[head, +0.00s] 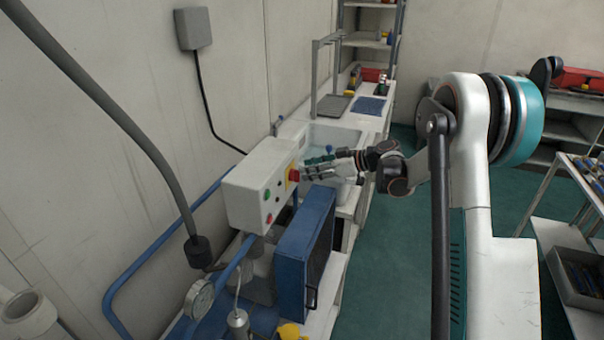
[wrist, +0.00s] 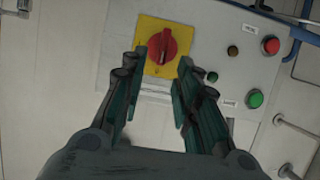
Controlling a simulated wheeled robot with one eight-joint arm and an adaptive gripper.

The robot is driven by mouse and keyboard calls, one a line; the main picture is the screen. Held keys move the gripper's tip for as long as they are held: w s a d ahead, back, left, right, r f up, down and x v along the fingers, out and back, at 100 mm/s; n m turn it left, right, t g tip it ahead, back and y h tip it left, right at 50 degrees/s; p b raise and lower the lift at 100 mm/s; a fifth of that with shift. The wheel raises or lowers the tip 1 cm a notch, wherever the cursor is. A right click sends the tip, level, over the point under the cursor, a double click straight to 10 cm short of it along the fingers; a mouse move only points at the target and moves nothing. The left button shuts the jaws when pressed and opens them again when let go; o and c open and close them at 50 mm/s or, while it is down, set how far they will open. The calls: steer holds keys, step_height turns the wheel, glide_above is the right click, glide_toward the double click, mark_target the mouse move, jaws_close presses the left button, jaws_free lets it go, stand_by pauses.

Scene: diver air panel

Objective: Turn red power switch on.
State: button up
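The red power switch (wrist: 163,48) is a rotary knob on a yellow square plate (wrist: 148,27) on the face of a white control box (wrist: 205,35). In the wrist view its handle stands roughly upright, slightly tilted. My gripper (wrist: 158,62) is open, with its two teal-lined fingers on either side of the lower part of the knob. I cannot tell whether they touch it. In the head view my gripper (head: 303,169) reaches from the right to the box (head: 250,186). The red switch (head: 293,175) shows just left of the fingertips, partly hidden by them.
The box also bears a red button (wrist: 271,45), a green button (wrist: 255,98) and smaller lamps. Below it stand a blue cabinet (head: 300,255) and a gauge (head: 199,299). A thick grey pipe crosses the left. Green floor on the right is open before a shelf cart.

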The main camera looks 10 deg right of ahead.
mark_target(295, 176)
steer(key=shift+x, duration=1.8)
jaws_close()
